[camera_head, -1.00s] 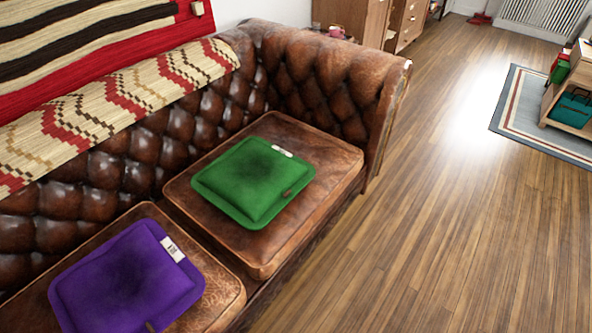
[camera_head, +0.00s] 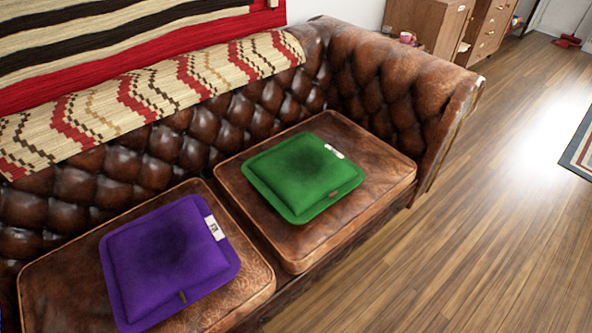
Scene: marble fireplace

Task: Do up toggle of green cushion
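The green cushion (camera_head: 302,176) lies flat on the right seat of the brown leather sofa (camera_head: 232,207). It has a white label at its upper right edge and a small brown toggle (camera_head: 334,194) near its lower right edge. The picture is too small to tell whether the toggle is done up. Neither of my grippers shows in the head view.
A purple cushion (camera_head: 168,262) with a white label and a small toggle lies on the left seat. A patterned throw (camera_head: 150,95) covers the sofa's back. A wooden cabinet (camera_head: 426,26) stands behind the sofa's arm.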

